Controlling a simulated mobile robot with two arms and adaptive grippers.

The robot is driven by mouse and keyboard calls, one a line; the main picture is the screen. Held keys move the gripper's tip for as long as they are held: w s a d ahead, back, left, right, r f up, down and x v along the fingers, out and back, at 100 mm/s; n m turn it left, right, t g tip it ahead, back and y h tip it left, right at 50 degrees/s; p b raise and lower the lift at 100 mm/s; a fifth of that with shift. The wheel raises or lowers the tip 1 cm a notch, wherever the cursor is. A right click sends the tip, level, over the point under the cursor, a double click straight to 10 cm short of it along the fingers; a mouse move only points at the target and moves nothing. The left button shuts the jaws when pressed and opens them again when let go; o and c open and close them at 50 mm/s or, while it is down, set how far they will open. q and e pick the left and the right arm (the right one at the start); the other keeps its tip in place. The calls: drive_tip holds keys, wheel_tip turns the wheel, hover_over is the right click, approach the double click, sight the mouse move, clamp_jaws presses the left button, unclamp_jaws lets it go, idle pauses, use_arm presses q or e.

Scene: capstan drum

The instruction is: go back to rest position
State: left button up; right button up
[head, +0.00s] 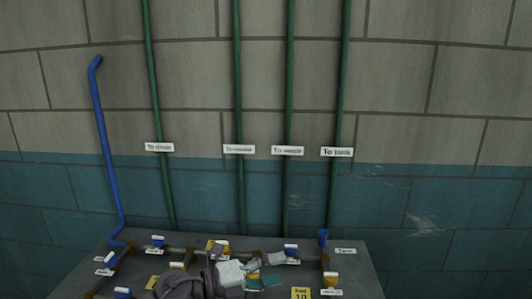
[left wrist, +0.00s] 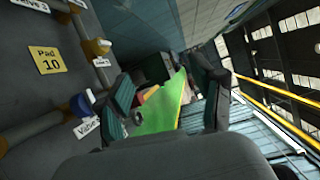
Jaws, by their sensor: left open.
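My left gripper (head: 267,271) is low in the middle of the head view, over the bench (head: 357,272). Its arm comes up from the bottom edge and hides part of the bench's pipework. In the left wrist view the two fingers of the left gripper (left wrist: 167,98) stand wide apart with nothing held between them. A green surface shows beyond the gap, away from the fingers. My right gripper is in neither view.
Valves with blue or yellow handles sit on the bench, such as a blue one (head: 322,238) and a yellow one (head: 330,278). A "Pad 10" plate (left wrist: 47,60) lies flat. Green pipes (head: 238,100) and a blue pipe (head: 105,150) rise along the wall behind. Yellow rails (left wrist: 275,113) show at right in the wrist view.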

use_arm(q)
drive_tip(key=a+r+n+t+y, duration=0.2)
drive_tip(key=a+n+t+y, duration=0.5)
drive_tip(key=n+t, duration=0.75)
drive_tip(key=s+a+f+n+g+y, duration=0.65)
drive_tip(key=a+f+n+y, duration=0.25)
drive_tip(key=a+f+n, duration=0.4)
drive_tip(key=s+a+f+n+g, duration=0.15)
drive_tip(key=s+f+g, duration=0.35)
drive_tip(key=s, duration=0.7)
drive_tip(key=s+a+f+n+g, duration=0.1)
drive_tip(key=s+f+n+g, duration=0.35)
drive_tip(key=s, duration=0.75)
wheel_tip(320, 180, down, 28)
drive_tip(key=s+r+m+g, duration=0.1)
drive_tip(key=s+m+g, duration=0.1)
drive_tip(key=s+a+f+g, duration=0.1)
drive_tip(key=s+a+f, duration=0.1)
drive_tip(key=s+f, duration=1.4)
drive_tip(key=shift+s+a+f, duration=0.25)
drive_tip(key=shift+a+f, duration=0.05)
drive_tip(key=shift+f, duration=0.1)
